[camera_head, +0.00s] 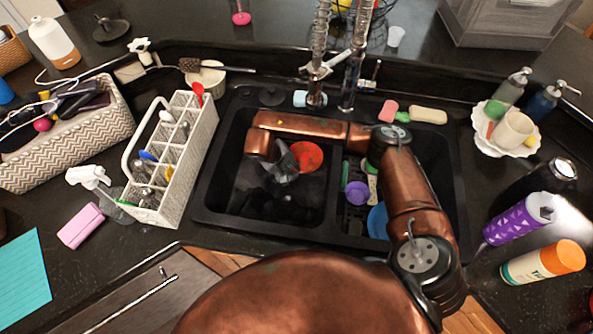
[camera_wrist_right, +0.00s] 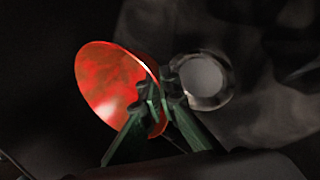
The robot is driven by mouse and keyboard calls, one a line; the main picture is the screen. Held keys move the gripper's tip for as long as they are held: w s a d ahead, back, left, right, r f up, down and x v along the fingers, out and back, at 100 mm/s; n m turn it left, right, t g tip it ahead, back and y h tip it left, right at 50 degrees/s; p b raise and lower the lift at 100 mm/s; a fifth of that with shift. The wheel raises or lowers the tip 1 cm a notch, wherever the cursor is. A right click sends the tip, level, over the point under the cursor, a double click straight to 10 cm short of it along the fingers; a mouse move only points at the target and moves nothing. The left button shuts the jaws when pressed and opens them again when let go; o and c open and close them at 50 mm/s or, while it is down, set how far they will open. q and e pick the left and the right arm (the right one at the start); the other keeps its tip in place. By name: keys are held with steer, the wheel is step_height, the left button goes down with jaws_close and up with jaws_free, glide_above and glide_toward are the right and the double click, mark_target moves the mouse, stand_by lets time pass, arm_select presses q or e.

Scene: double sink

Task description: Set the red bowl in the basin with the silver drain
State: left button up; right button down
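The red bowl (camera_head: 307,157) shows inside the left basin (camera_head: 225,190) in the head view. In the right wrist view the red bowl (camera_wrist_right: 108,84) appears tilted, with its open side facing the camera. My right gripper (camera_head: 283,163) reaches into that basin, just left of the bowl. In the wrist view the tips of my right gripper (camera_wrist_right: 160,92) come together on the bowl's near rim. A round silver drain (camera_wrist_right: 204,78) shows just right of the bowl. I cannot tell whether the bowl touches the basin floor. My left gripper is not in view.
The right basin holds a purple item (camera_head: 357,193) and a blue dish (camera_head: 378,221), partly behind my right arm. The faucet (camera_head: 318,70) stands behind the basins. A white caddy (camera_head: 185,150) with utensils stands left of the sink.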

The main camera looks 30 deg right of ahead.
mark_target(297, 176)
steer(key=shift+w+d+f, duration=0.25)
steer(key=shift+d+f, duration=0.2)
steer(key=shift+f, duration=0.15)
steer(key=f, duration=0.3)
steer(key=shift+d+f, duration=0.1)
steer(key=shift+d, duration=0.25)
steer(key=shift+w+f, duration=0.1)
steer(key=shift+f, duration=0.25)
steer(key=c, duration=2.6)
jaws_free()
steer(key=shift+f+b, duration=0.1)
steer(key=shift+b, duration=0.25)
steer(key=shift+c, duration=0.2)
steer(key=shift+o, duration=1.1)
steer(key=shift+a+r, duration=0.15)
steer(key=shift+r, duration=0.3)
steer(key=p+v, duration=0.1)
steer(key=v, duration=1)
